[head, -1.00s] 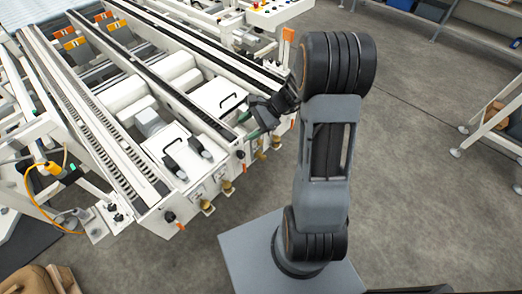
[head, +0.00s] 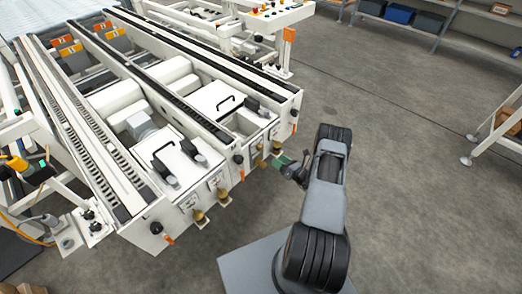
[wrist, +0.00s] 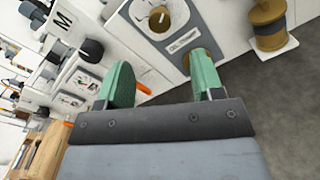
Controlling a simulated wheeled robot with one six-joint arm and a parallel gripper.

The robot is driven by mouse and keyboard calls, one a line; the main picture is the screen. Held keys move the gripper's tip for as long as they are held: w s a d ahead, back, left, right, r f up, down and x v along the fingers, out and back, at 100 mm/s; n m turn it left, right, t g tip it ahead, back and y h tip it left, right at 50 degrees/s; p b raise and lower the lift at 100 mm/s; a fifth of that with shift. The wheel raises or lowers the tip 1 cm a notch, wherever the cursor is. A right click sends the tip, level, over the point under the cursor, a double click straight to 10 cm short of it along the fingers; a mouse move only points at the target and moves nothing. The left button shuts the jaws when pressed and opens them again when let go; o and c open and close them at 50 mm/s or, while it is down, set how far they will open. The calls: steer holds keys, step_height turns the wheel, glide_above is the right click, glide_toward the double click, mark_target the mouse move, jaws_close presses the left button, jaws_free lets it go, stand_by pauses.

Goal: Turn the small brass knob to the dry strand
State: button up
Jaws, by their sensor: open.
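In the wrist view a small brass knob (wrist: 159,19) sits on a white dial on a grey plate, beyond my fingertips. The print on the plate is too small to read. My gripper (wrist: 161,66) has green fingers, spread apart with nothing held. In the head view my gripper (head: 285,162) is close to the machine's front face, near the brass fittings (head: 262,162) at its right end. Contact with the knob does not show.
A larger brass spool-like piece (wrist: 268,24) stands on a white ledge at upper right in the wrist view. The white machine (head: 205,185) carries more brass fittings and black knobs along its front. Grey floor (head: 400,150) is open to the right, with shelves behind.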

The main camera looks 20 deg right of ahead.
mark_target(262, 148)
steer(key=b+x, duration=0.1)
steer(key=x, duration=1)
steer(key=shift+w+a+b, duration=0.25)
steer(key=shift+b, duration=0.05)
steer(key=shift+c, duration=0.2)
